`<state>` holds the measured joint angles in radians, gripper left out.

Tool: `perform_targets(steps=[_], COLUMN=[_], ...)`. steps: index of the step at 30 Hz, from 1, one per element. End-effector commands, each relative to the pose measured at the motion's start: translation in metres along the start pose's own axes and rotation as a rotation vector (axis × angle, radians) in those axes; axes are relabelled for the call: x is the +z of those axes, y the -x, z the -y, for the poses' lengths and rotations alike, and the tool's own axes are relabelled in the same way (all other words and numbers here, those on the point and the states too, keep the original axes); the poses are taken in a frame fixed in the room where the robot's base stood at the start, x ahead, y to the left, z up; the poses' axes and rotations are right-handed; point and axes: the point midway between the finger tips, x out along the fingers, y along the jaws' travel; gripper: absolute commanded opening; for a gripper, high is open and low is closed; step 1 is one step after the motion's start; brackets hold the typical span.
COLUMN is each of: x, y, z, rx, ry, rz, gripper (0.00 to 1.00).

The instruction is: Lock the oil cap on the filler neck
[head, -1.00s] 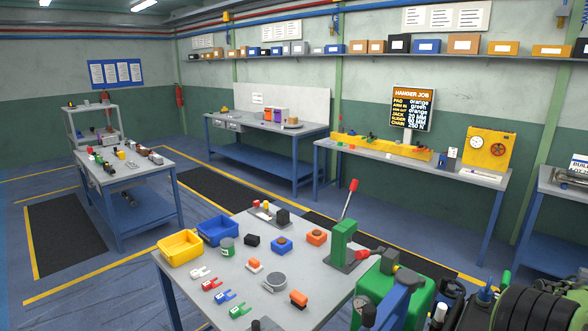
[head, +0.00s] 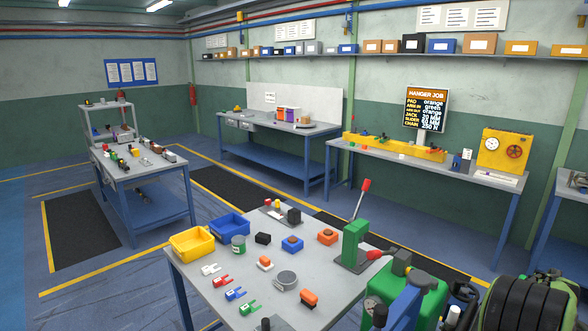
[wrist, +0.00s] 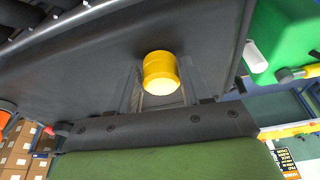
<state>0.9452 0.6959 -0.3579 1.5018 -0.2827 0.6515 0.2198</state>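In the wrist view a short yellow cylinder with a pale end, which looks like the oil cap (wrist: 160,72), stands out against a broad dark grey surface (wrist: 80,60). My gripper (wrist: 162,85) has its two dim grey fingers close along both sides of the cap and appears shut on it. I cannot make out the filler neck; anything behind the cap is hidden. In the head view neither the cap nor the gripper shows clearly.
A grey table (head: 215,293) with a yellow bin (head: 192,243), a blue bin (head: 230,225), a green press (head: 355,243) and several small parts stands in front. A green body (head: 425,298) and a black ribbed body (head: 525,305) crowd the lower right. Floor is free at left.

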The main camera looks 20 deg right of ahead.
Motion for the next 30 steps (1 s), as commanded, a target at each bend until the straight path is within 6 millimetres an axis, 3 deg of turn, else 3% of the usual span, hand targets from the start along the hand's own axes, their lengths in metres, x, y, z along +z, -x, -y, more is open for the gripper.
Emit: perform_targets(steps=[1,4,14,17,24,30], x=[0.000,0.000,-0.001,-0.002,-0.002,-0.001], y=[0.000,0.000,0.006,0.025,0.094,0.141], z=[0.000,0.000,0.000,0.000,0.000,0.000], rx=[0.000,0.000,-0.001,-0.002,-0.002,-0.002], ry=[0.001,0.002,0.005,0.005,0.005,0.004], rz=[0.000,-0.001,-0.004,-0.007,-0.009,-0.006], gripper=[0.57,0.71,0.71,0.71,0.71,0.71])
